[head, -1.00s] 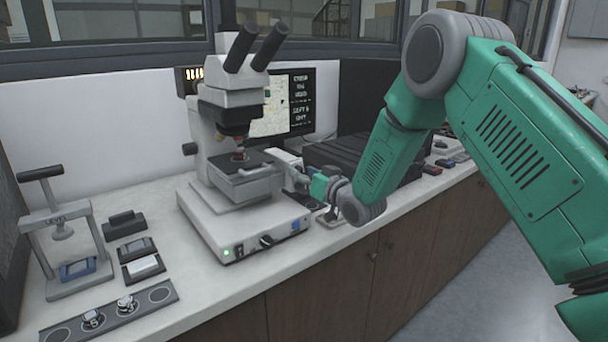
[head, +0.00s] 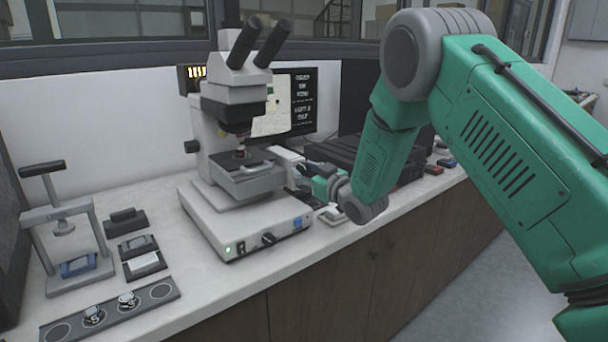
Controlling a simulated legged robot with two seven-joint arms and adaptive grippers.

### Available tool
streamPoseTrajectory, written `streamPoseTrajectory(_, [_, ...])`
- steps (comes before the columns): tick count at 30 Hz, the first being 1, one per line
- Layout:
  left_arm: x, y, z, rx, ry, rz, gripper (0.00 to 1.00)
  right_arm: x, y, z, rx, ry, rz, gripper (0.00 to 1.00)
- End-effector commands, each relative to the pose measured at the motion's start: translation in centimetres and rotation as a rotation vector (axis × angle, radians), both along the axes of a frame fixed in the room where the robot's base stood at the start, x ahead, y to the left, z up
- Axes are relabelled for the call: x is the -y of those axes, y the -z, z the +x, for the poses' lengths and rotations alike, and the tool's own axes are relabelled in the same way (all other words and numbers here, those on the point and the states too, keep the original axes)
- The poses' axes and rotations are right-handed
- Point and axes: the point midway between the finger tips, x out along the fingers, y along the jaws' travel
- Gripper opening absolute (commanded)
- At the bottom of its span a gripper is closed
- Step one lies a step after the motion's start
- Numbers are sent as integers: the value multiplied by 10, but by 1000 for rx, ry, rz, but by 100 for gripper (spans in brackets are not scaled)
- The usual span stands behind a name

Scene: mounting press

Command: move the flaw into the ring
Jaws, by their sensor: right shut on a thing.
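The microscope (head: 232,95) stands on the bench with a specimen on its stage (head: 262,181) under the objective. The monitor (head: 302,98) behind it shows a pale specimen picture (head: 268,124) with dark area above and a small green mark. The flaw and the ring are too small to tell apart on the screen. My right gripper (head: 304,172) is at the right side of the stage, shut on what looks like a stage control. The gripped part is mostly hidden by the fingers. My left gripper is not in view.
A lever press (head: 62,225) stands at the left with a blue-grey block in it. A dark strip (head: 110,315) with round recesses holds two small mounts. Small dark holders (head: 140,255) lie between press and microscope. A black case is behind my right arm.

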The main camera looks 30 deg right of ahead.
Motion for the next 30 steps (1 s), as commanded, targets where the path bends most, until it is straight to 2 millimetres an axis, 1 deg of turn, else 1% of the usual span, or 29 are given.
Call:
streamPoseTrajectory(6, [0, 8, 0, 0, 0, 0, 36, -1, 2, 0, 14, 0, -185, 0])
streamPoseTrajectory(15, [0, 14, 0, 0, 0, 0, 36, 0, 2, -1, 27, -1, -362, 0])
streamPoseTrajectory(21, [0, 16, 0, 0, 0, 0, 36, -1, 2, -1, 30, -1, -420, 0])
streamPoseTrajectory(30, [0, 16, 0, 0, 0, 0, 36, 0, 2, -1, 32, -1, -441, 0])
